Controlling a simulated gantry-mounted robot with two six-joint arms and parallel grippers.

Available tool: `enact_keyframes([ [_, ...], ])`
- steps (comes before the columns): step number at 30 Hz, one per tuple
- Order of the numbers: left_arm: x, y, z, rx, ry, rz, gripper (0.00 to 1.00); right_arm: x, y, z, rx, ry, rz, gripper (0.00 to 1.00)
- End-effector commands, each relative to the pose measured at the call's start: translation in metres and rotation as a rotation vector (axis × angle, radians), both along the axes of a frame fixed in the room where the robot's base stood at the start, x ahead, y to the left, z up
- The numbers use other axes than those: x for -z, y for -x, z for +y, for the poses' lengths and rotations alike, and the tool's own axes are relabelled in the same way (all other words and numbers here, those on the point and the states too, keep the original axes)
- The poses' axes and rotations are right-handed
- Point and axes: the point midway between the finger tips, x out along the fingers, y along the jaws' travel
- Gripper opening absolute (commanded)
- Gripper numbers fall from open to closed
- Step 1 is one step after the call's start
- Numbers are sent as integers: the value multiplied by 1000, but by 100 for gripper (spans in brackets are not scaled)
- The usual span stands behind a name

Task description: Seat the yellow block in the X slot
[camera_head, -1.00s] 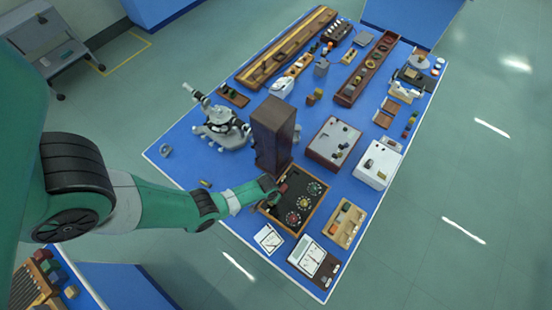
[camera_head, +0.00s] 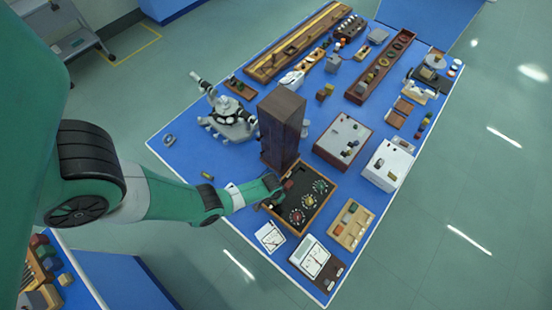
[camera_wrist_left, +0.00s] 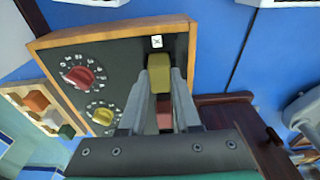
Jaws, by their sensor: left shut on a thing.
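The yellow block (camera_wrist_left: 159,68) is between the fingertips of my left gripper (camera_wrist_left: 160,82) in the left wrist view. The gripper is shut on it. The block is over the black panel (camera_wrist_left: 118,58), close to the white card marked X (camera_wrist_left: 157,41). The slot is hidden under the block and fingers, and I cannot tell how deep the block sits. A red block (camera_wrist_left: 164,112) shows between the fingers, nearer the wrist. In the head view my left gripper (camera_head: 273,189) is at the panel's left corner, and the block is hard to make out. My right gripper is not in view.
The wood-framed panel (camera_head: 323,205) carries a red dial (camera_wrist_left: 80,77) and a yellow dial (camera_wrist_left: 103,115), among others. A tall dark wooden block (camera_head: 281,128) stands close behind the gripper. A wooden tray (camera_head: 342,240) of coloured blocks lies right of the panel. Bare blue tabletop is at left.

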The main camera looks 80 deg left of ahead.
Motion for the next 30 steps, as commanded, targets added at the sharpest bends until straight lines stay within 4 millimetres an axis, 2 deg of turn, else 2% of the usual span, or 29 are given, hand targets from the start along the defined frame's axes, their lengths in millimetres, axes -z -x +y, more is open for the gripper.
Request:
enact_keyframes([
  [5, 0, 0, 0, 0, 0, 0, 0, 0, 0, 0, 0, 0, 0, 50],
  [6, 0, 0, 0, 0, 0, 0, 37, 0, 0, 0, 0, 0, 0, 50],
  [11, 0, 0, 0, 0, 0, 0, 65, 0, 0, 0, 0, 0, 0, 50],
  [22, -6, 0, 0, 1, 0, 0, 66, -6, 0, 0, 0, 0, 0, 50],
  [30, -49, 0, -3, 6, 0, 0, 66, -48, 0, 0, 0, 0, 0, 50],
])
